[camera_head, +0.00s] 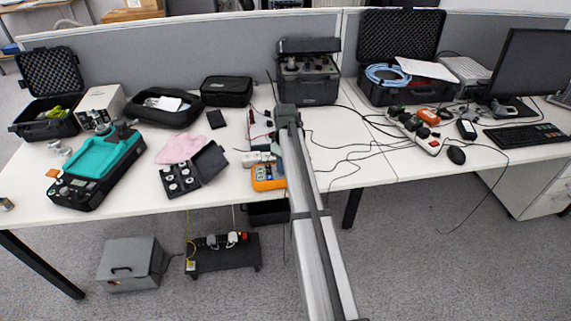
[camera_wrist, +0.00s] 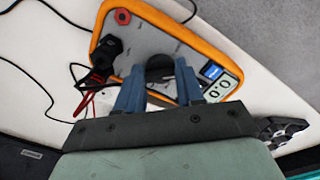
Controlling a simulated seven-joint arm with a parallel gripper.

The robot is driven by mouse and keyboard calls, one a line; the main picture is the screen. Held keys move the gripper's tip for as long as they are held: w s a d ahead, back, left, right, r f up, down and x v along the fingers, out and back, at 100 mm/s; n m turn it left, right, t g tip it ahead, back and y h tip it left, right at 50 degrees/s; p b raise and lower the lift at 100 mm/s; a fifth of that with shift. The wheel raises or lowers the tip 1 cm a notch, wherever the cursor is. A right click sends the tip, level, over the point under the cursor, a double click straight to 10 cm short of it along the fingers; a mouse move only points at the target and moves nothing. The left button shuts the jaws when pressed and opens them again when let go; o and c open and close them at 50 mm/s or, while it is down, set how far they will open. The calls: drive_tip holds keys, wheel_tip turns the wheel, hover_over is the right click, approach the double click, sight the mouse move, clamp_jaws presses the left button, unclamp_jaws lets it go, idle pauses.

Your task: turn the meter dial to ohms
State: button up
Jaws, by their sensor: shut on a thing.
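The orange-edged meter (camera_head: 267,177) lies on the white table near the front edge, partly covered by my arm in the head view. In the wrist view the meter (camera_wrist: 190,35) fills the upper middle, with its grey face, a small display at its right and black plugs at its left. Its round dark dial (camera_wrist: 160,68) sits between the blue fingers of my gripper (camera_wrist: 157,80). The fingers are shut on the dial, one on each side. The dial's pointer and markings are hidden or too small to read.
Black and red leads (camera_wrist: 85,100) run from the meter's plugs across the table. A black case of round weights (camera_head: 190,172) stands left of the meter. A black-and-teal device (camera_head: 97,165) is farther left. Loose cables (camera_head: 345,160) cross the table at right.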

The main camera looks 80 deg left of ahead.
drive_tip(key=o, duration=1)
wheel_tip(320, 180, up, 14)
drive_tip(key=shift+f, duration=0.1)
drive_tip(key=shift+o, duration=0.2)
drive_tip(key=shift+f, duration=0.15)
